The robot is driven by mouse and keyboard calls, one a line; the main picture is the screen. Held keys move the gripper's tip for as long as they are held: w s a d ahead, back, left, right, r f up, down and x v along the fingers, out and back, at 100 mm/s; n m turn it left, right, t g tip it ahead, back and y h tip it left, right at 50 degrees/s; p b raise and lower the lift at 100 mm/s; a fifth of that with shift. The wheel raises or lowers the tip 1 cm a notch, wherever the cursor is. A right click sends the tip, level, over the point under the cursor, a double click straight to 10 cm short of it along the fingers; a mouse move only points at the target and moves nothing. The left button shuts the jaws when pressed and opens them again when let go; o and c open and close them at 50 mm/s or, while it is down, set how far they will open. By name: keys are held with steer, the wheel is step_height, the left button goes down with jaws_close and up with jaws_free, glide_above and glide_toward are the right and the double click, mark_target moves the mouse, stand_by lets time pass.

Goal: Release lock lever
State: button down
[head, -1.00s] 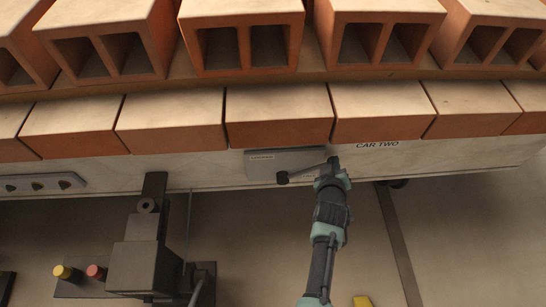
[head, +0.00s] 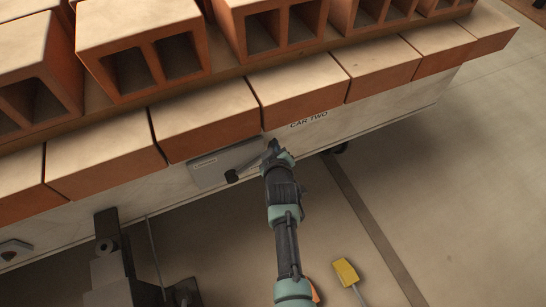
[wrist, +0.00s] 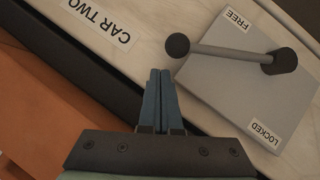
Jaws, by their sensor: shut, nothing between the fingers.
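The lock lever (wrist: 225,52) is a grey rod with a dark round knob (wrist: 177,45) at one end and a dark pivot hub (wrist: 280,61) at the other. It sits on a grey plate (wrist: 215,95). In the wrist view the rod runs beside the FREE label (wrist: 238,19), away from the LOCKED label (wrist: 268,131). My gripper (wrist: 160,72) is shut and empty, its tips just short of the knob in the picture; whether they touch is unclear. In the head view, the plate (head: 208,173) is on the car's side, and my gripper (head: 272,147) hides part of the lever.
The car's pale side (head: 375,113) bears a CAR TWO label (head: 308,119). Hollow bricks (head: 143,50) are stacked above the plate. A dark post (head: 107,250) stands at lower left. A yellow block (head: 345,271) lies on the floor, which is open at right.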

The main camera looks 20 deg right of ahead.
steer(key=r+p+v, duration=0.1)
steer(key=p+v, duration=0.3)
steer(key=v, duration=0.7)
steer(key=shift+w+d+r, duration=0.25)
steer(key=shift+d+r, duration=0.05)
steer(key=shift+d, duration=0.05)
